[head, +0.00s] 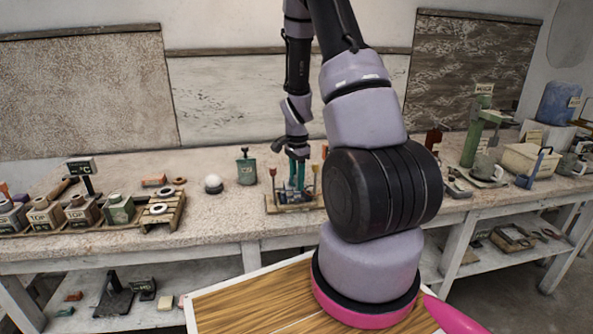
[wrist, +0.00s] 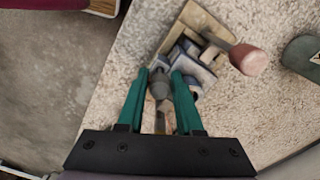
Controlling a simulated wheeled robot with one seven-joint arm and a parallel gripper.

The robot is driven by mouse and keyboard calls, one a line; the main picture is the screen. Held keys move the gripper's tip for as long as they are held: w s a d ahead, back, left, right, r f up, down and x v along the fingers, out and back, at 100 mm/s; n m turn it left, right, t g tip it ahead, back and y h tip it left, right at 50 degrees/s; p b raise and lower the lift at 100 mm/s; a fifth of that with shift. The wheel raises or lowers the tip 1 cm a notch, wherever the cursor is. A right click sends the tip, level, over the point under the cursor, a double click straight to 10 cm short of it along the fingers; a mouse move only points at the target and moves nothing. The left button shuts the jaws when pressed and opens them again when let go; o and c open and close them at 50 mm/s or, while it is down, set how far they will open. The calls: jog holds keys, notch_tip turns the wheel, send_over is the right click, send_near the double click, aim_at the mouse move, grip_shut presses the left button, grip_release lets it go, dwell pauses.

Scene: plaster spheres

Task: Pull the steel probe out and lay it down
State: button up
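In the wrist view, my gripper (wrist: 160,78) points at the wooden stand (wrist: 218,32), one teal finger on each side of a slim upright tool. That tool has a grey metal body (wrist: 160,88) and a narrow brownish part nearer the camera; it looks like the steel probe, but I cannot be sure. Narrow gaps seem to show between it and the fingers, so the gripper looks open around it. In the head view, my gripper (head: 297,175) is down at the stand (head: 288,207) on the bench, and the probe cannot be made out there.
A tool with a pinkish handle (wrist: 249,59) leans out beside blue-grey blocks (wrist: 192,70) on the stand. A green container (head: 246,170) and a white sphere (head: 213,184) stand to its left. Bottles (head: 80,211) and a slatted rack (head: 164,210) are further left. Bare bench lies in front.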

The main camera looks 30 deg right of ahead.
jog(key=shift+f, duration=0.25)
grip_shut()
jog(key=shift+c, duration=1.9)
grip_release()
grip_shut()
jog(key=shift+r, duration=0.15)
jog(key=shift+r, duration=2.75)
jog(key=shift+s, duration=0.1)
